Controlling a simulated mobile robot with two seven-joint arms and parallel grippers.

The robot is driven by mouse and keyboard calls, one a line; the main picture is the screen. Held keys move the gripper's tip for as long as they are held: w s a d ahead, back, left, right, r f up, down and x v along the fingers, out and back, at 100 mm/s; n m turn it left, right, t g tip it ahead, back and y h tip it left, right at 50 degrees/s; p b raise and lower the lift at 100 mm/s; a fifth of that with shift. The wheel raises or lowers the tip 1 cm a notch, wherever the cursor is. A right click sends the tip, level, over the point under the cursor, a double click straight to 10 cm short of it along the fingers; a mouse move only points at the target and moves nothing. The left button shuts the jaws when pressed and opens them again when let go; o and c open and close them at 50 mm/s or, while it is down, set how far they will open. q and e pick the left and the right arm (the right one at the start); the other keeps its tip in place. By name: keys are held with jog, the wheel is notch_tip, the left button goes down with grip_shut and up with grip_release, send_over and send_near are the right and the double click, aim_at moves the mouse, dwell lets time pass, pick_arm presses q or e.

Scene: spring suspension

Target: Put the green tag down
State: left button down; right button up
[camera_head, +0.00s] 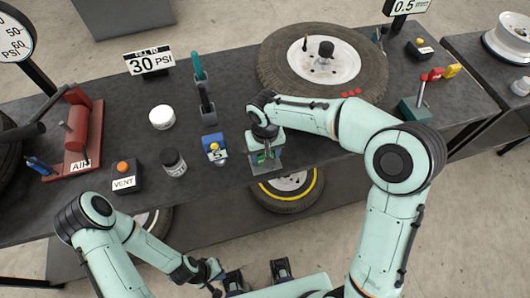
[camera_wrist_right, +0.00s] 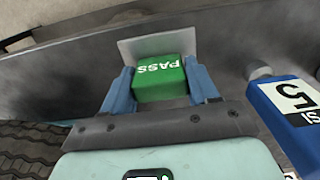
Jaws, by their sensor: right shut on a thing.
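The green tag (camera_wrist_right: 160,84), a block lettered PASS, is between the two blue fingers of my right gripper (camera_wrist_right: 163,88) in the right wrist view. Both fingers touch its sides. A pale grey plate (camera_wrist_right: 127,48) shows just behind and beside the tag; I cannot tell whether the tag rests on it. In the head view my right gripper (camera_head: 265,157) is low over the bench's front edge, and the tag is mostly hidden there. My left gripper (camera_head: 257,278) is at the bottom of the head view, fingers apart and empty.
A blue 5 PSI piece (camera_head: 214,149) stands close left of my right gripper. A large tyre (camera_head: 275,62) lies behind it. A dark jar (camera_head: 173,162), a white round piece (camera_head: 162,117) and a VENT box (camera_head: 125,176) are further left. A yellow-ringed tyre (camera_head: 288,200) is below the edge.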

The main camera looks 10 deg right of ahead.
jog(key=shift+f, duration=0.2)
jog(key=o, duration=1)
jog(key=shift+o, duration=0.2)
jog(key=shift+r, duration=0.15)
jog(key=shift+r, duration=0.3)
notch_tip(320, 180, up, 12)
jog(key=p, duration=0.1)
jog(key=shift+f+p, duration=0.2)
jog(key=shift+p, duration=0.1)
